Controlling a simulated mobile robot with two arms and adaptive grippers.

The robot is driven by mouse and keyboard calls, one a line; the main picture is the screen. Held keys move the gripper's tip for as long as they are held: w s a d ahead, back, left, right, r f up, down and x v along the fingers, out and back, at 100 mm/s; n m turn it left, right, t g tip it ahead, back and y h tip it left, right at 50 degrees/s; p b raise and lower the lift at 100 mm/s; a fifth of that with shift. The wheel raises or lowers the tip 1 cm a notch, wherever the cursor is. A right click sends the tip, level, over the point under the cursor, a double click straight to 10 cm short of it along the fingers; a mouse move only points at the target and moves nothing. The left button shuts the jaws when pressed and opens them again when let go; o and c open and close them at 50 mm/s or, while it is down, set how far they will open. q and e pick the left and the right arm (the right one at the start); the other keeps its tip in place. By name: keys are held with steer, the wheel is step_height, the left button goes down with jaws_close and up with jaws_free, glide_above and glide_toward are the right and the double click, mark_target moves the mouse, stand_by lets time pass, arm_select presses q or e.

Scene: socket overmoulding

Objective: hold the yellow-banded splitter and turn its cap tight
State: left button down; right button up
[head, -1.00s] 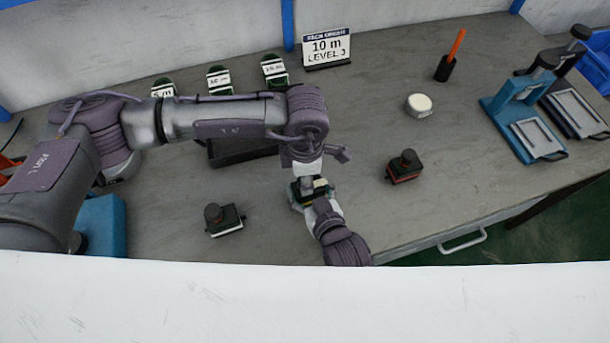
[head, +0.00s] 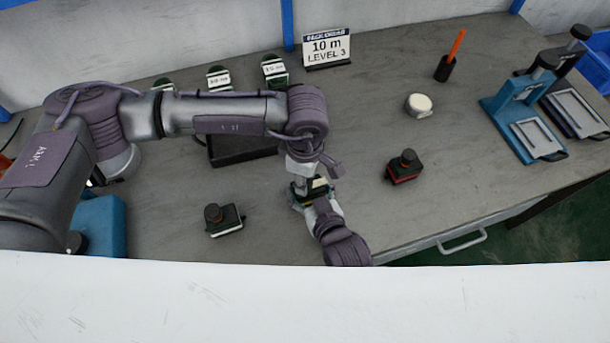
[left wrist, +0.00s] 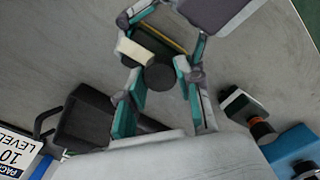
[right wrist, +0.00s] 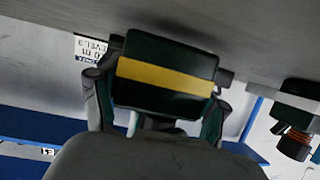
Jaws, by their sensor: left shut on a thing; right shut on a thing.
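The yellow-banded splitter (head: 321,184) is a dark block held above the bench near its front middle. Its yellow band (right wrist: 165,75) shows plainly in the right wrist view. My right gripper (head: 318,199) comes from the front and is shut on the splitter's sides. My left gripper (head: 305,186) points down from above and is shut on the round black cap (left wrist: 160,77), which shows between its fingers in the left wrist view. In the head view the cap is hidden by the left gripper. I cannot tell how tightly the cap sits.
A white-banded splitter (head: 226,222) stands to the left, a red-banded one (head: 404,172) to the right. A black tray (head: 240,153) lies behind. A sign (head: 327,48), white round piece (head: 419,105), pen cup (head: 445,70) and blue press (head: 518,125) stand farther off.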

arm_select(q)
steer(key=shift+w+d+r, duration=0.1)
steer(key=shift+r, duration=0.05)
arm_select(e)
steer(key=shift+s+d+f, duration=0.1)
steer(key=shift+s+f, duration=0.1)
steer(key=shift+f, duration=0.25)
arm_select(q)
steer(key=c, duration=1)
jaws_free()
steer(key=shift+o, duration=1.3)
arm_select(e)
steer(key=shift+r, duration=0.15)
steer(key=shift+w+r, duration=0.1)
arm_select(q)
step_height(320, 180, up, 12)
arm_select(e)
steer(key=shift+r, duration=0.1)
steer(key=o, duration=1.2)
